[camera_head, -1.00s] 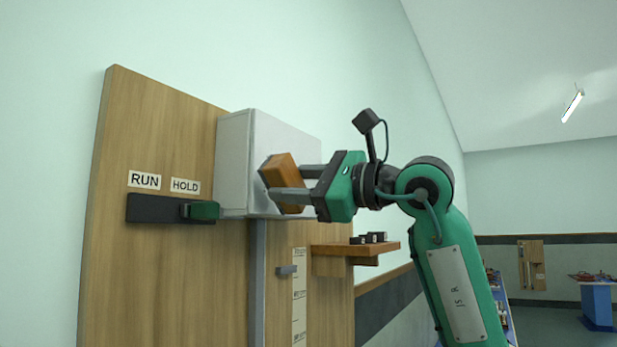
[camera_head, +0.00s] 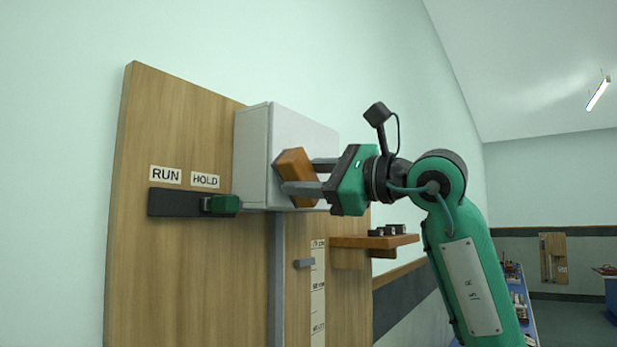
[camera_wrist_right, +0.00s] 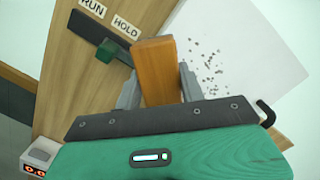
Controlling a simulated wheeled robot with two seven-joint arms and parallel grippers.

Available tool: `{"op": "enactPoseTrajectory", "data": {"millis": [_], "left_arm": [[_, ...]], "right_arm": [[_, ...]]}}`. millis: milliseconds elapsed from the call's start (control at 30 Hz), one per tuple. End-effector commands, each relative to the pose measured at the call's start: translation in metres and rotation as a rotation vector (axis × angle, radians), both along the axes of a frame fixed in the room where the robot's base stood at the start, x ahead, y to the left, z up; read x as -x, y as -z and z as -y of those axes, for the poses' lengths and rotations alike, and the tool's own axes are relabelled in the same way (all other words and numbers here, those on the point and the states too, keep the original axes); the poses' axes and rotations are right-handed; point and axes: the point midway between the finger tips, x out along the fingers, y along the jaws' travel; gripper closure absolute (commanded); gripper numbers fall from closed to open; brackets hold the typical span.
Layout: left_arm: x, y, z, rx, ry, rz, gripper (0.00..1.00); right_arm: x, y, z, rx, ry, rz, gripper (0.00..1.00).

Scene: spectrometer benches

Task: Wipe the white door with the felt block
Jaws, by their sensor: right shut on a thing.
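The felt block (camera_head: 296,176) is an orange-brown block, held tilted in my right gripper (camera_head: 304,178). In the right wrist view the block (camera_wrist_right: 158,70) stands between the two grey fingers of the gripper (camera_wrist_right: 157,88). The white door (camera_head: 302,132) is the front face of a pale box on a wooden board. In the wrist view the door (camera_wrist_right: 245,70) bears a patch of dark specks (camera_wrist_right: 208,66) just right of the block. The block is close in front of the door; I cannot tell whether it touches. My left gripper is not in view.
A dark slide with a green knob (camera_head: 222,204) sits left of the box, under the RUN (camera_head: 165,174) and HOLD (camera_head: 205,180) labels. A wooden shelf (camera_head: 372,241) with small dark items juts out below my right gripper. A grey post (camera_head: 275,280) runs below the box.

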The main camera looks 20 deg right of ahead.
Motion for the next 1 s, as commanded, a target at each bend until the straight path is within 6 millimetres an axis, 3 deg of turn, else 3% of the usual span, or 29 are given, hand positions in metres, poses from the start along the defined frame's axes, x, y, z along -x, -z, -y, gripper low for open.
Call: {"op": "enactPoseTrajectory", "data": {"millis": [767,1000], "left_arm": [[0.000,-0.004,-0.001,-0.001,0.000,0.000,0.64],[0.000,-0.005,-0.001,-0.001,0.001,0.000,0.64]], "right_arm": [[-0.013,0.000,-0.010,-0.001,0.000,-0.001,0.79],[-0.016,0.000,-0.005,-0.001,0.001,-0.001,0.79]]}}
